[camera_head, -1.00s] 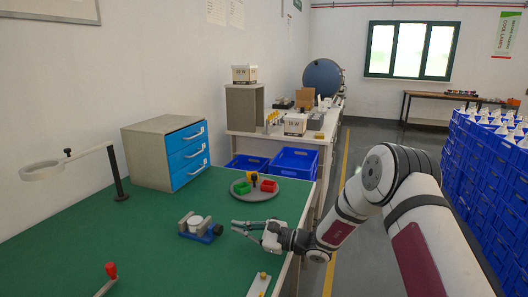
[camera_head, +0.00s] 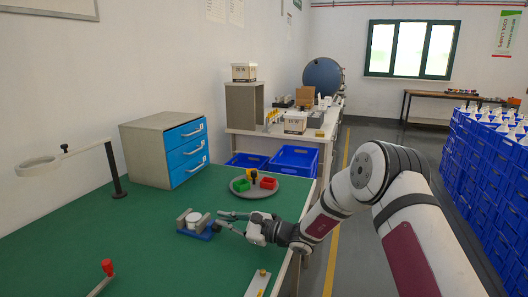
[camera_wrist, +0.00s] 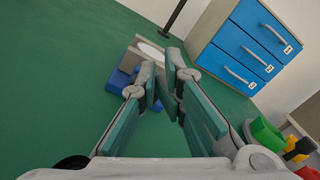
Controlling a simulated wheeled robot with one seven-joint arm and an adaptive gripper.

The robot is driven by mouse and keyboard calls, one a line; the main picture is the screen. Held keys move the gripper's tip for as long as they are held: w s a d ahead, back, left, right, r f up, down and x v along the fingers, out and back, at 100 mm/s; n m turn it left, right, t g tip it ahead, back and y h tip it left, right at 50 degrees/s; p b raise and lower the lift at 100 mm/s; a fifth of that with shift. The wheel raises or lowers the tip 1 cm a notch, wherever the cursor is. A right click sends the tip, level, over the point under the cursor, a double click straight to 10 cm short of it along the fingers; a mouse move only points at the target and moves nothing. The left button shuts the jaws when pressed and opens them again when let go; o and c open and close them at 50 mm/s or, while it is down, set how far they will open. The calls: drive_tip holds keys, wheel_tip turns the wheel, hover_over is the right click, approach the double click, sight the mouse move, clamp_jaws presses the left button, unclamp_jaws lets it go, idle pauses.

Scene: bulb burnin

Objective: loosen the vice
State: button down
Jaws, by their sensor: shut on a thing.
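The vice (camera_head: 207,235) has a blue base and grey jaws and sits on the green bench top. A round white piece (camera_head: 193,217) is between its jaws. The vice (camera_wrist: 118,80) also shows in the wrist view, just beyond my fingers and partly hidden by them. My gripper (camera_head: 218,219) is at the right end of the vice, where its handle is. In the wrist view my gripper (camera_wrist: 163,82) has its fingertips close together, shut on the handle, which they mostly hide.
A round grey tray (camera_head: 240,193) with small coloured bins lies behind the gripper. A drawer cabinet (camera_head: 150,153) with blue fronts and a lamp-like stand (camera_head: 117,175) are at the back left. A red-knobbed lever (camera_head: 107,267) is at the front. Bench between is clear.

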drive_tip(key=shift+s+a+f+p, duration=0.15)
drive_tip(key=shift+s+a+f, duration=0.15)
drive_tip(key=shift+s, duration=0.25)
drive_tip(key=shift+s+a+f+p, duration=0.2)
drive_tip(key=shift+s+a, duration=0.2)
drive_tip(key=shift+s, duration=0.15)
drive_tip(key=shift+s+a+f, duration=0.1)
drive_tip(key=shift+s+f, duration=0.15)
drive_tip(key=shift+s+a+f, duration=0.1)
drive_tip(key=shift+s+f, duration=0.1)
drive_tip(key=shift+s+r, duration=0.1)
idle(0.4)
drive_tip(key=shift+s+a+r+p, duration=0.1)
drive_tip(key=shift+s+r+p, duration=0.1)
drive_tip(key=shift+p, duration=0.25)
drive_tip(key=shift+s+d+r+p, duration=0.15)
drive_tip(key=shift+d+p, duration=0.15)
drive_tip(key=shift+d, duration=0.3)
drive_tip(key=v, duration=0.2)
drive_tip(key=p+v, duration=0.1)
drive_tip(key=v, duration=0.2)
drive_tip(key=shift+w, duration=0.25)
drive_tip(key=shift+d, duration=0.1)
drive_tip(key=shift+w, duration=0.1)
